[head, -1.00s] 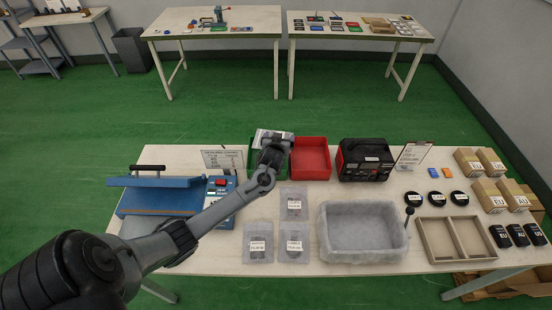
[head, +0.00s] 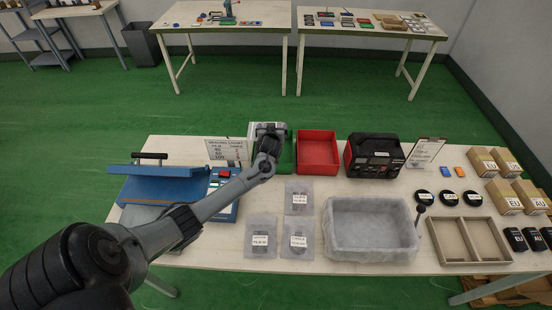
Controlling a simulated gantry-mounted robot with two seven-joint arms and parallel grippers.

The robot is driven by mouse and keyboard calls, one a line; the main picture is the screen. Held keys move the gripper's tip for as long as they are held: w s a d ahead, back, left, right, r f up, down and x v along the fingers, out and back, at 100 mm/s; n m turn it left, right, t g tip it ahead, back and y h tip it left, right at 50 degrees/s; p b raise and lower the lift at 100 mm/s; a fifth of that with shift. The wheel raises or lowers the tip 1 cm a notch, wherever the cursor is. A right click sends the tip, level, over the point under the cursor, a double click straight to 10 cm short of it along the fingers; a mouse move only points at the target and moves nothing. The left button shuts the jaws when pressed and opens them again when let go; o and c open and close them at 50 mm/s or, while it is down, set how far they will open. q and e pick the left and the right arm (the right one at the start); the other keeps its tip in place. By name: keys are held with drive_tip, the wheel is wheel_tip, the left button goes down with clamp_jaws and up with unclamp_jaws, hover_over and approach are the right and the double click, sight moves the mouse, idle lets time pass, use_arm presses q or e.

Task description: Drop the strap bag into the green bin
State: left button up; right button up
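The green bin (head: 287,157) stands at the back of the near table, beside a red bin. My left arm reaches in from the left, and its gripper (head: 268,129) is over the green bin and hides much of it. A pale, whitish thing (head: 255,131) shows at the gripper, over or in the bin. It may be the strap bag, but its label is hidden. Whether the fingers are closed on it cannot be told. Three clear labelled bags (head: 299,198) lie flat mid-table; their labels are too small to read surely. My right gripper is not in view.
The red bin (head: 317,152) is right of the green bin, then a black-and-red device (head: 374,156). A sign (head: 228,152) and a blue machine (head: 160,187) stand left. A lined grey tray (head: 370,246) and a wooden divided tray (head: 468,262) are in front.

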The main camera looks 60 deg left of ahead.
use_arm(q)
drive_tip(key=shift+f+b, duration=0.35)
drive_tip(key=shift+f, duration=0.3)
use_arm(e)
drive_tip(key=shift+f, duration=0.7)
use_arm(q)
drive_tip(key=o, duration=0.8)
drive_tip(key=shift+d+r, duration=0.1)
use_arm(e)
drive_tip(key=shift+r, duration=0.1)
use_arm(q)
drive_tip(key=p+v, duration=0.2)
drive_tip(key=v, duration=0.8)
drive_tip(key=shift+s+d, duration=0.2)
drive_tip(key=shift+s, duration=0.05)
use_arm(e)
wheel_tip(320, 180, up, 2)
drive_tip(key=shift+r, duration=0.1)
